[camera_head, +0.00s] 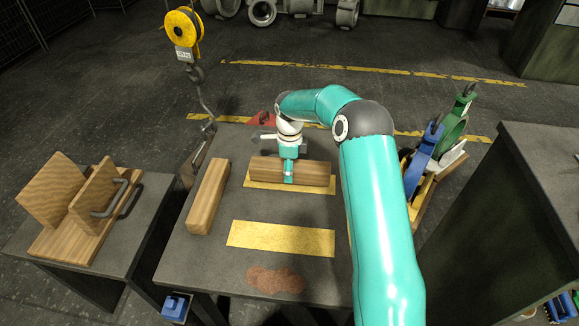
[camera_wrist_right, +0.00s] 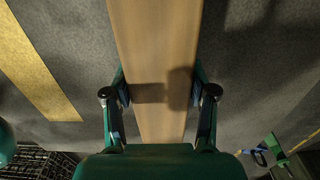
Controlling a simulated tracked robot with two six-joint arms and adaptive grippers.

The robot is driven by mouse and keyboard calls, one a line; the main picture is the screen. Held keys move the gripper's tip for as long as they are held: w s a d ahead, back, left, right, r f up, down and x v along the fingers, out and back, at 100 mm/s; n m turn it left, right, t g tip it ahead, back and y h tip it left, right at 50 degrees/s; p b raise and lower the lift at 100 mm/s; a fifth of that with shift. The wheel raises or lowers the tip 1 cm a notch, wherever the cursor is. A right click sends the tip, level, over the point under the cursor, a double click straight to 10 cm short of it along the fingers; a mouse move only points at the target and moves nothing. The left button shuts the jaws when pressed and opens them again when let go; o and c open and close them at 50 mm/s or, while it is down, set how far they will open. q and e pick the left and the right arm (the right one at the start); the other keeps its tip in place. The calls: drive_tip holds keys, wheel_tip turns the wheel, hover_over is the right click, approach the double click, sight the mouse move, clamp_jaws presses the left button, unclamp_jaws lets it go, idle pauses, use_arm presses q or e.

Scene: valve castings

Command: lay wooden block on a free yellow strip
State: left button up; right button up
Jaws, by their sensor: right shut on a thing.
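My right gripper (camera_head: 289,178) is shut on a wooden block (camera_head: 315,172), across its middle. In the head view the block lies across the far part of the back yellow strip (camera_head: 290,188), whose near edge shows. In the right wrist view the block (camera_wrist_right: 154,50) runs lengthwise between my right fingers (camera_wrist_right: 160,98), with grey surface on both sides and a yellow strip (camera_wrist_right: 38,70) off to the left. The block appears raised; its height is unclear. The front yellow strip (camera_head: 280,238) is bare. My left gripper is not in view.
A second wooden block (camera_head: 208,197) lies along the table's left side. A reddish-brown patch (camera_head: 274,279) is near the front edge. A wooden holder with upright boards (camera_head: 97,190) stands on the left table. Blue and green clamps (camera_head: 422,160) stand at the right. A hook (camera_head: 196,75) hangs at the back left.

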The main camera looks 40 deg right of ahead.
drive_tip(key=shift+f, duration=0.6)
drive_tip(key=shift+f+b, duration=0.2)
drive_tip(key=shift+b, duration=0.2)
drive_tip(key=o, duration=1.6)
drive_tip(key=shift+o, duration=0.2)
wheel_tip(320, 180, up, 12)
drive_tip(key=shift+f, duration=0.1)
